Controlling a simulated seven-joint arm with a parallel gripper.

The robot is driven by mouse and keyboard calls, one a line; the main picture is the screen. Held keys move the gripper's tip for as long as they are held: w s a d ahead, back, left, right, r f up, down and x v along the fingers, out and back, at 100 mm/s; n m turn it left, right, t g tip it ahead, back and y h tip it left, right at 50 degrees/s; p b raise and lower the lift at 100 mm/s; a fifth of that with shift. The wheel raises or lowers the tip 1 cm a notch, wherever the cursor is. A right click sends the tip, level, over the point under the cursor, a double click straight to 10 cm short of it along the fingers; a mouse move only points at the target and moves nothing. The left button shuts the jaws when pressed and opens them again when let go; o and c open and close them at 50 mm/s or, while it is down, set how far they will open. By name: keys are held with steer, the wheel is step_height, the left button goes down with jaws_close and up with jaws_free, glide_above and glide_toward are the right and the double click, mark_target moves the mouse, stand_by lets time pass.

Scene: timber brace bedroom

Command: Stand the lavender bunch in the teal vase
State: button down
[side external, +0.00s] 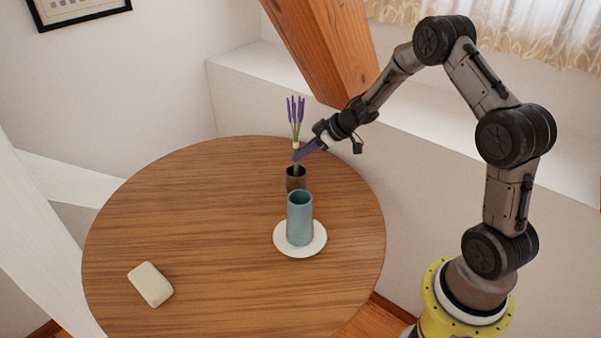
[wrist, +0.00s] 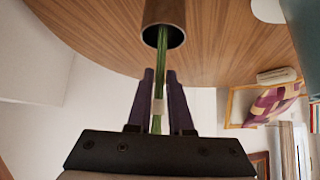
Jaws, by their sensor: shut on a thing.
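The lavender bunch (side external: 296,108) has purple heads, green stems and a pale band. It stands upright with its lower stems inside a small dark brown cup (side external: 296,184). My gripper (side external: 298,153) is shut on the bunch just above the cup. In the wrist view, the fingers (wrist: 160,76) are on either side of the pale band (wrist: 158,106), and the green stems (wrist: 160,68) run into the cup (wrist: 164,14). The stem ends are hidden in the cup. The teal vase (side external: 300,222) stands upright and looks empty on a white saucer (side external: 317,246), in front of the cup.
A cream block (side external: 150,284) lies at the front left of the round wooden table (side external: 200,220). The left and middle of the table are clear. A slanted timber brace (side external: 328,50) and a white ledge (side external: 270,82) stand behind the table, close to my arm.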

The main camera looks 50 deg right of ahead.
mark_target(302, 168)
steer(key=shift+f, duration=2.75)
steer(key=c, duration=1.1)
jaws_free()
steer(key=shift+f, duration=0.1)
